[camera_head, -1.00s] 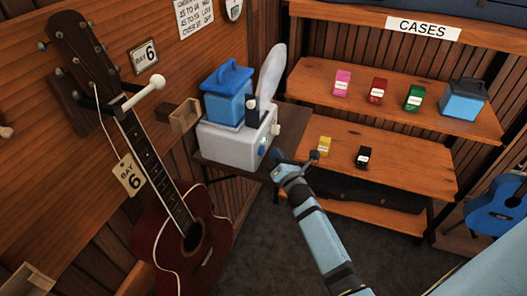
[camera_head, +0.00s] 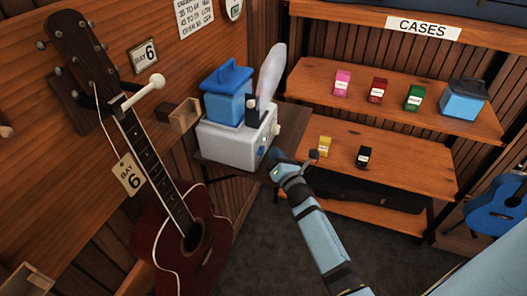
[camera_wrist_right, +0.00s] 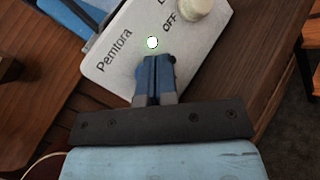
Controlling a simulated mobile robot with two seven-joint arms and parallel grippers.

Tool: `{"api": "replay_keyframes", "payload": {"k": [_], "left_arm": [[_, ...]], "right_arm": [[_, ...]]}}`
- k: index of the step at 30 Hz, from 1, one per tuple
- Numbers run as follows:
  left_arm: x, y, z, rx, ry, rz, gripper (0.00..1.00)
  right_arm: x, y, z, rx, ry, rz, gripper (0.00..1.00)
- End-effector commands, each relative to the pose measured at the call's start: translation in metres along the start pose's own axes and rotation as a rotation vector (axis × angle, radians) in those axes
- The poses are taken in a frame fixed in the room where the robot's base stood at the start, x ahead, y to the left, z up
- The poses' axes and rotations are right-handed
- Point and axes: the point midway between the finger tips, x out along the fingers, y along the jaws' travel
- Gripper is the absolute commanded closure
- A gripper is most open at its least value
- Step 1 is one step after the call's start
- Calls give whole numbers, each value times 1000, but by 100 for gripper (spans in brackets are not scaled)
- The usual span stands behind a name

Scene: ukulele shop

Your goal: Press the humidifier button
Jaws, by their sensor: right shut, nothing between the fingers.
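The humidifier (camera_head: 232,146) is a white box with a blue tank (camera_head: 228,92) on top and a pale plume beside it. It stands on a dark low table. Its front face fills the top of the right wrist view (camera_wrist_right: 110,62), marked "Pemtora" and "OFF". In the head view the right gripper (camera_head: 274,155) is close to the front face. My left gripper is out of view.
A dark red ukulele (camera_head: 190,235) hangs on the wall at left, with a tag. Shelves (camera_head: 385,165) at right hold several small coloured boxes and a blue container (camera_head: 462,102). A blue ukulele (camera_head: 495,208) is at far right. Floor shows at the bottom.

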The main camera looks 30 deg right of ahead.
Motion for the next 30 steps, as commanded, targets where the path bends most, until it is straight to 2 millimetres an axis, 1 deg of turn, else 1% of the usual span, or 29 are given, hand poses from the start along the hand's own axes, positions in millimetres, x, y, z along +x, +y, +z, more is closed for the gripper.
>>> {"api": "replay_keyframes", "payload": {"k": [6,30], "left_arm": [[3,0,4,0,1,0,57],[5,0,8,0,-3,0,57]], "right_arm": [[5,3,-4,1,-1,0,100],[8,6,-7,1,0,0,100]]}}
